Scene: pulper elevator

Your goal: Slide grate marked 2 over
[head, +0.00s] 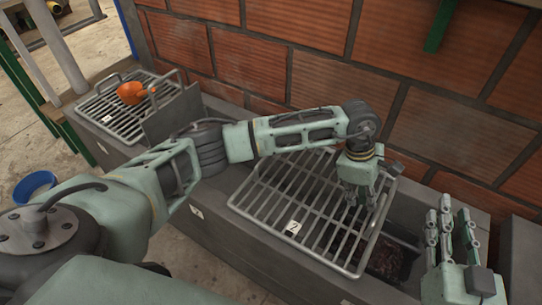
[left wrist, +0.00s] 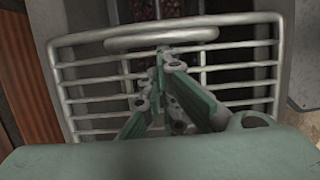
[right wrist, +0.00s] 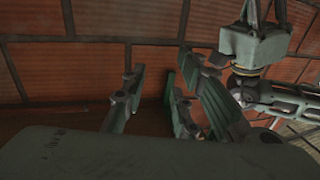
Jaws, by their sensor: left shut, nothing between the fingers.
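The metal grate marked 2 (head: 283,225) lies on top of the dark concrete trough, its white tag with a 2 (head: 292,228) on the near side. It also shows in the left wrist view (left wrist: 92,84), with a raised handle bar (left wrist: 162,36) at its far end. My left gripper (head: 358,203) points down at the right part of the grate, close to its bars. Its fingers are shut and empty in the left wrist view (left wrist: 160,55); I cannot tell if they touch the bars. My right gripper (head: 452,222) is open and empty, fingers up, at the right.
An uncovered opening with dark reddish contents (head: 388,260) lies right of the grate. Another grate (head: 112,115) with an orange scoop (head: 131,93) is at the far left. A brick wall (head: 420,100) stands behind. A blue bucket (head: 36,186) is on the floor.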

